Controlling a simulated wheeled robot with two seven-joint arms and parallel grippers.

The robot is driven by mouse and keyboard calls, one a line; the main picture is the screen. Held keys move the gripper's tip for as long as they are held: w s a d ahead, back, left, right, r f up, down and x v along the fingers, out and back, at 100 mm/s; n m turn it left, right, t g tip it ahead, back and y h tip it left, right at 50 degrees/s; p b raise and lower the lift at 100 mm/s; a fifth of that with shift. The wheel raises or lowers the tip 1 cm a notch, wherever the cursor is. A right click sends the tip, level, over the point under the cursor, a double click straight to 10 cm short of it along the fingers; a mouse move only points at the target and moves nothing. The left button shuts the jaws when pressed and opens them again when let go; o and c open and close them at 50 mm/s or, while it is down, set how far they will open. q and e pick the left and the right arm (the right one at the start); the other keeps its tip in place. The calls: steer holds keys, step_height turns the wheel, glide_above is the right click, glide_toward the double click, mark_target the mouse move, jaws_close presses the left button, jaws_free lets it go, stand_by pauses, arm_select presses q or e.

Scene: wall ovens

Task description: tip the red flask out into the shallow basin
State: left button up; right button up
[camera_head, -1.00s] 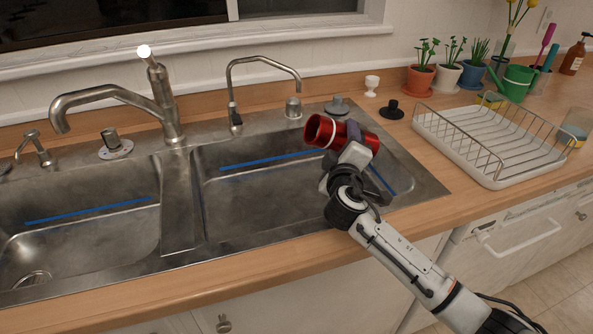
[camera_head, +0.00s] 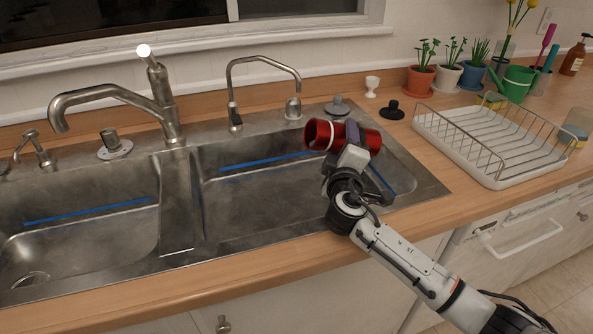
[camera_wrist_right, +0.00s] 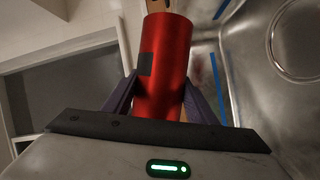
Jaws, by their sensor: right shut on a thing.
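The red flask (camera_head: 368,139) is a shiny red cylinder with a pale band near its left end. It lies almost level above the right sink basin (camera_head: 260,205), with its open dark mouth facing left. My right gripper (camera_head: 349,145) is shut around its middle from the near side. In the right wrist view the flask (camera_wrist_right: 165,65) sits between the two purple fingers of the gripper (camera_wrist_right: 160,92). The left sink basin (camera_head: 90,235) is farther left. I cannot tell which basin is the shallower. The flask's inside is too dark to read. My left gripper is not in view.
A large faucet (camera_head: 168,105) rises behind the divider (camera_head: 178,215), and a thin curved tap (camera_head: 232,95) behind the right basin. A white dish rack (camera_head: 490,150) stands on the right counter, with potted plants and a green watering can (camera_head: 517,84) behind. Space left of the flask is open.

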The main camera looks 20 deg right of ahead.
mark_target(337, 132)
steer(key=shift+a+r+n+t, duration=0.4)
steer(key=shift+a+r+n, duration=0.3)
steer(key=shift+r+n, duration=0.2)
stand_by(0.4)
steer(key=shift+a+r+n+t, duration=0.2)
steer(key=shift+r+n+t, duration=0.15)
steer(key=shift+r+n, duration=0.4)
steer(key=shift+a+r+n+t, duration=0.2)
steer(key=shift+r+n+t, duration=0.2)
steer(key=shift+n, duration=0.55)
stand_by(1.0)
